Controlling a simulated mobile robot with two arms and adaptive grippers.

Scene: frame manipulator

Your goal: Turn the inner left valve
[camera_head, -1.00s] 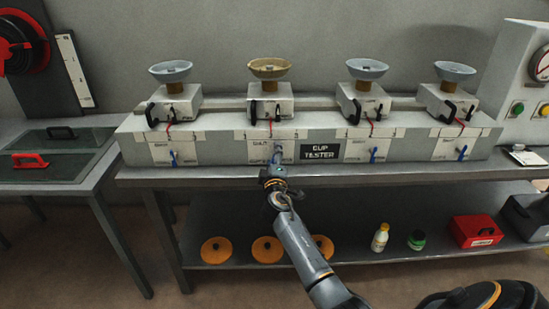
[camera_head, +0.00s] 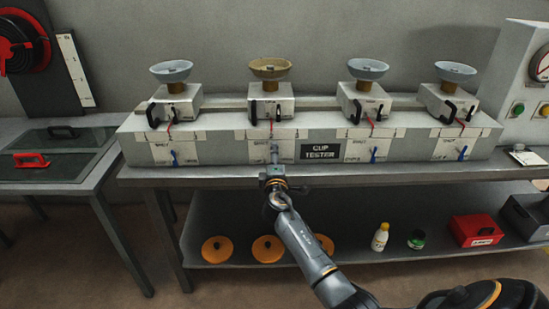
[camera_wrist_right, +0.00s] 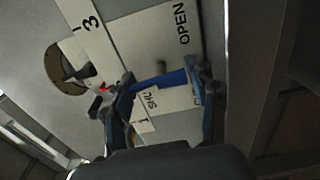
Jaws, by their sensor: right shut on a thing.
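The inner left valve is the second from the left on the long grey tester box (camera_head: 220,150). Its blue handle (camera_wrist_right: 160,81) shows in the right wrist view, lying across between my fingers, beside a white plate (camera_wrist_right: 175,40) marked OPEN and SHUT. My right gripper (camera_wrist_right: 160,84) is shut on this handle. In the head view my right gripper (camera_head: 275,165) reaches the front of the box from below and hides most of the handle. My left gripper is in neither view.
Other blue valve handles sit at the outer left (camera_head: 174,158), inner right (camera_head: 374,155) and outer right (camera_head: 462,153). A black CUP TESTER sign (camera_head: 321,151) is just right of my gripper. The table edge (camera_head: 400,176) runs below. Orange discs (camera_head: 267,249) lie on the lower shelf.

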